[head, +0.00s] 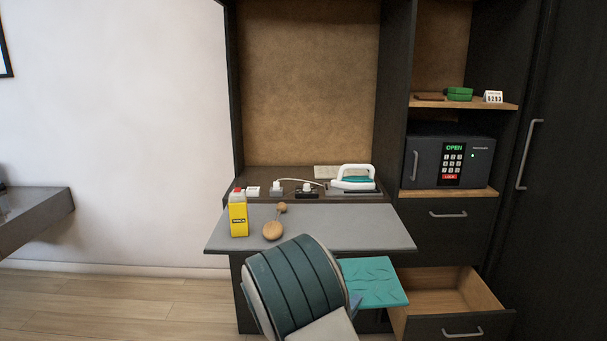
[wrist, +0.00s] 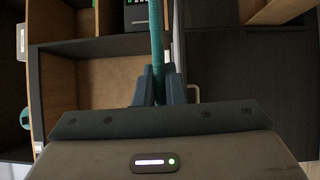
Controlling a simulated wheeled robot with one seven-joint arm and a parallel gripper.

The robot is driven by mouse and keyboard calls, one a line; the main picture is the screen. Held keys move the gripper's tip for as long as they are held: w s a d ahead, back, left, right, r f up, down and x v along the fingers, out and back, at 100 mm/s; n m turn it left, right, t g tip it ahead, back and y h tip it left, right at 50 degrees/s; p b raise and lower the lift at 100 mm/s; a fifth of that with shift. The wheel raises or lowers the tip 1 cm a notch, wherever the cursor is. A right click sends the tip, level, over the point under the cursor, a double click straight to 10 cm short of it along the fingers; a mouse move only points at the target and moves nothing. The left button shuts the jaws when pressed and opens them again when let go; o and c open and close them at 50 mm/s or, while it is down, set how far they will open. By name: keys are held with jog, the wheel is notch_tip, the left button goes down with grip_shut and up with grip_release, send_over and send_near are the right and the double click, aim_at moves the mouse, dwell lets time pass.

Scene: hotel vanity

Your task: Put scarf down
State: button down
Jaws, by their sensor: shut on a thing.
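The scarf (head: 373,282) is a flat, teal folded cloth with a leaf-like pattern. It is held out in front of the vanity, just below the grey counter and left of the open lower drawer (head: 462,293). In the wrist view the scarf (wrist: 157,45) shows edge-on as a thin teal strip. My gripper (wrist: 158,82) is shut on its near edge. In the head view my arm hides most of the gripper.
A white and teal iron (head: 353,178) sits behind. A dark safe (head: 449,162) reading OPEN is on the right shelf. The visible drawer floor looks empty.

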notch_tip(320, 180, down, 7)
jog(key=s+d+n+y+p, duration=0.1)
jog(key=s+d+y+p, duration=0.1)
jog(key=s+d+p, duration=0.1)
jog(key=w+r+y, duration=0.1)
jog(key=r, duration=0.2)
jog(key=r+n+t+y, duration=0.1)
jog(key=r, duration=0.3)
jog(key=w+r+n+t+y, duration=0.1)
jog(key=r, duration=0.3)
jog(key=shift+w+r, duration=0.1)
jog(key=shift+w, duration=0.2)
jog(key=shift+a, duration=0.1)
